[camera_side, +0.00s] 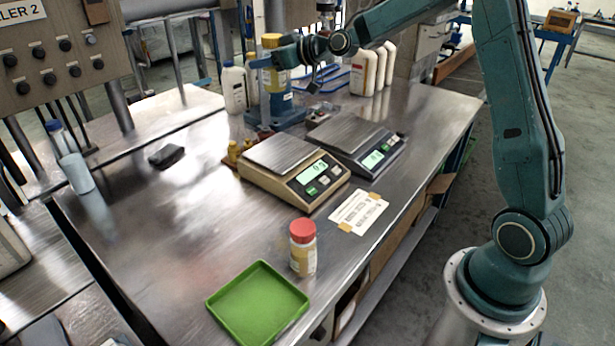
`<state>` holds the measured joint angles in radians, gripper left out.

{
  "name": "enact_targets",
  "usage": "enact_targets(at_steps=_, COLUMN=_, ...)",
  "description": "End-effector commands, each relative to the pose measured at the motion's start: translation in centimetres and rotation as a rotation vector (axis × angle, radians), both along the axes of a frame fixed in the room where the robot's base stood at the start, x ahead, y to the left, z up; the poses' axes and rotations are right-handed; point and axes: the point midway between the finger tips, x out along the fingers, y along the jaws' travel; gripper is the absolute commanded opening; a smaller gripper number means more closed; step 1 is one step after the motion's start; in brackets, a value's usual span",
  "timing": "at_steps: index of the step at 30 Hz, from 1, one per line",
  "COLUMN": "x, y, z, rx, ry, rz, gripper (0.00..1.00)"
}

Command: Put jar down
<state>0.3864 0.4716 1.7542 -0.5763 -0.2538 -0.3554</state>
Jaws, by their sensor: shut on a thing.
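A jar with a yellow lid (271,41) is at the back of the steel table, in my gripper (274,60). The gripper's teal fingers are shut around the jar just below the lid. The jar looks upright, directly over or on a blue stand (288,113); I cannot tell whether its base touches the stand. The gripper hides part of the jar's body. A second jar with a red lid (302,230) stands upright at the front of the table, away from my gripper.
Two scales (293,170) (357,143) stand mid-table. A green tray (257,303) lies at the front, with a label card (358,212) farther back. White bottles (233,90) (364,74) flank the stand. A dark block (167,156) lies left; the left-front tabletop is clear.

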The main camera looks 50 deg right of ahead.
Motion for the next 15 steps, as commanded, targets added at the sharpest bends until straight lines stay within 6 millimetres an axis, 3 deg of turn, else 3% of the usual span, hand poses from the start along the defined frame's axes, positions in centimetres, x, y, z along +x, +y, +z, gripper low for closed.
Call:
enact_targets(at_steps=8, x=-1.0, y=0.9, z=-1.6, rx=0.001, ry=0.002, rz=0.059, gripper=0.21)
enact_targets(at_steps=15, x=-3.7, y=3.3, z=-4.5, rx=0.005, ry=0.004, rz=0.204, gripper=0.21)
